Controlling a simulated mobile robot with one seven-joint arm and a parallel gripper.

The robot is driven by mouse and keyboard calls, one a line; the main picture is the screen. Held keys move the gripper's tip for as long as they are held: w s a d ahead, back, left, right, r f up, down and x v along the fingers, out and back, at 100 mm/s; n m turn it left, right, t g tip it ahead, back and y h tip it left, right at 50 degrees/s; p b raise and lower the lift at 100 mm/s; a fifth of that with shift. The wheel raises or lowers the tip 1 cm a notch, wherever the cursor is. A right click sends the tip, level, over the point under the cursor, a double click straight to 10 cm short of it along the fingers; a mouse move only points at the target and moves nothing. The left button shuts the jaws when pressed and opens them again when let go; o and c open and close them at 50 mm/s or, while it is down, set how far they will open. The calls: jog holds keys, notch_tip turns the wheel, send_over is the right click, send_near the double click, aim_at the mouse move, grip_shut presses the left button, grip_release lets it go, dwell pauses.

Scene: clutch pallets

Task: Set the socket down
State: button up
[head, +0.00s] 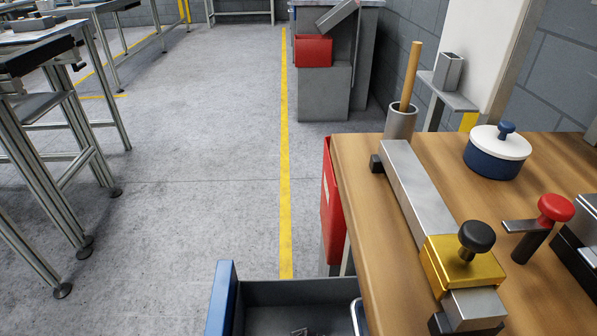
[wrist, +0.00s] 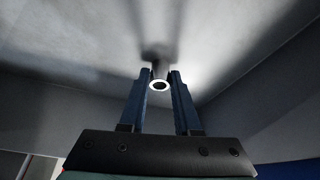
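The socket (wrist: 160,86) is a small metal cylinder with a bright ring-shaped end and a dark hole. In the wrist view it sits between the two blue fingertips of my gripper (wrist: 161,80), which are closed on its sides. A plain grey surface (wrist: 80,45) lies beyond it, with a dark shadow close to the socket. Whether the socket touches that surface I cannot tell. My gripper and the socket cannot be made out in the head view.
A grey bin (head: 290,292) with a blue edge is at the bottom of the head view; small unclear things show inside. The wooden bench (head: 350,165) at right carries a steel bar (head: 415,185), a gold block (head: 455,262), a lidded pot (head: 490,160) and a cup (head: 400,122).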

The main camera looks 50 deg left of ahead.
jog(key=o, duration=0.4)
jog(key=shift+c, duration=0.2)
jog(key=shift+r, duration=0.35)
jog(key=p+v, duration=0.4)
jog(key=v, duration=0.7)
jog(key=shift+r+p, duration=0.35)
jog(key=shift+p, duration=0.05)
jog(key=shift+d, duration=0.1)
